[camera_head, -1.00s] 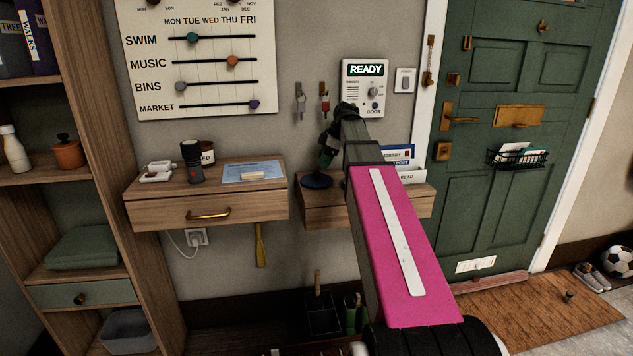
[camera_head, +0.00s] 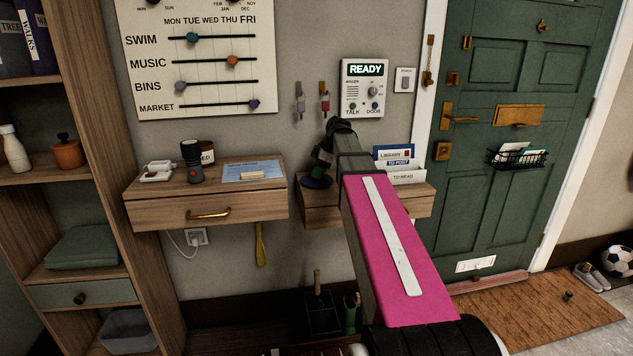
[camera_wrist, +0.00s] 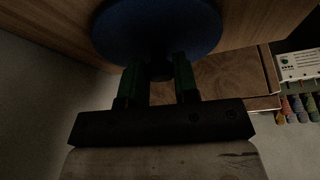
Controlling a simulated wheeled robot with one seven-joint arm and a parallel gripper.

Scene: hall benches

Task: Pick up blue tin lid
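The blue tin lid (camera_head: 316,182) is a round, dark blue disc on the left end of the right wall shelf in the head view. In the wrist view the lid (camera_wrist: 157,25) fills the top middle, with a dark knob (camera_wrist: 161,72) on its near side. My gripper (camera_wrist: 160,70) has its two green fingers apart, one on each side of the knob. I cannot tell whether either finger touches it. In the head view my gripper (camera_head: 320,164) is just above the lid and partly hidden by my wrist.
A letter rack (camera_head: 403,173) stands on the right of the same shelf. The left shelf (camera_head: 240,203) bears a torch (camera_head: 192,161), a dark jar and a blue sheet. Keys (camera_head: 324,103) and an intercom (camera_head: 364,88) hang on the wall above.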

